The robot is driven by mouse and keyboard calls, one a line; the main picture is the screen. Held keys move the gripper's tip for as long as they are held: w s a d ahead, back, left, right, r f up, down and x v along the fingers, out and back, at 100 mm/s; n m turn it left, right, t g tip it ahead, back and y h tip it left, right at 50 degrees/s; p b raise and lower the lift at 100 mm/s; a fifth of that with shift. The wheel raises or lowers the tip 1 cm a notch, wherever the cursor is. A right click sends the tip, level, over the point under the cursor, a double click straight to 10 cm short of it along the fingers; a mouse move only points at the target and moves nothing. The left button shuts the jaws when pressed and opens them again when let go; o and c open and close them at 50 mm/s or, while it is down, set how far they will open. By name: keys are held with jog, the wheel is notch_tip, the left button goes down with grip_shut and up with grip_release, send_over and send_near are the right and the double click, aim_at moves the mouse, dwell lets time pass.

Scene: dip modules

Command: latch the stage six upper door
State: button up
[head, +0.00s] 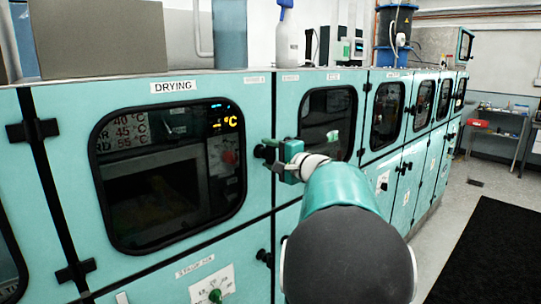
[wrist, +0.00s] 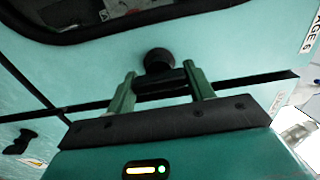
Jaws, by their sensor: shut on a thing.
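The upper door (head: 65,120) is teal with a dark window and a DRYING label. It looks flush with the cabinet front. In the wrist view a label ending in "AGE 6" (wrist: 310,32) is partly cut off on it. Its black latch (head: 263,152) sits at the right edge, by the vertical seam. In the wrist view the latch knob (wrist: 158,61) shows just beyond the fingers. My gripper (head: 285,162) is at this latch. In the wrist view my gripper (wrist: 162,90) has its two green fingers either side of the black latch bar, shut on it. The bar's far part is hidden.
A lower door with a green dial (head: 215,295) lies below, with its own latch (head: 263,257). Black hinges (head: 32,130) line the left edge. More windowed doors (head: 387,115) continue right. A black mat (head: 490,250) lies on the open floor at right.

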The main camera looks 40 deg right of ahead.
dwell(0.4)
jog(key=o, duration=1)
jog(key=s, duration=1.3)
jog(key=shift+s+d, duration=0.15)
jog(key=shift+s, duration=0.25)
